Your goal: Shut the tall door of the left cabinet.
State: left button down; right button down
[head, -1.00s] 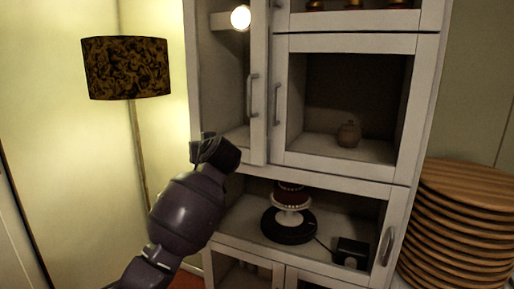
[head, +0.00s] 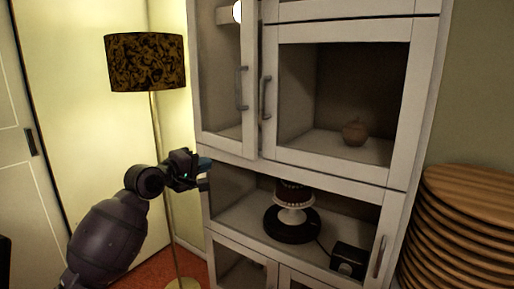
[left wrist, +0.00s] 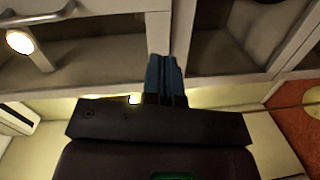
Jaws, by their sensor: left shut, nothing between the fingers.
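The tall door (head: 247,129) of the left cabinet is a pale framed glass panel with a vertical metal handle (head: 241,88). Its free edge lies close beside the neighbouring door's frame; I cannot tell whether it is fully flush. My left gripper (head: 205,167) is shut and empty, near the door's lower left corner. In the left wrist view its blue fingertips (left wrist: 166,78) are together in front of pale cabinet framing, and a handle (left wrist: 38,45) shows at upper left. I cannot tell whether the fingers touch the cabinet. My right gripper is out of view.
A floor lamp (head: 146,62) stands left of the cabinet, its pole behind my left arm. Stacked wooden boards (head: 462,235) stand at right.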

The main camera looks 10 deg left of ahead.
pick_arm(q)
jog(key=d+r+h, duration=0.1)
jog(key=n, duration=0.2)
send_near(249, 144)
jog(key=x, duration=0.5)
jog(key=shift+w+d+f, duration=0.1)
jog(key=shift+w+f, duration=0.05)
jog(key=shift+w, duration=0.25)
jog(key=shift+x, duration=0.8)
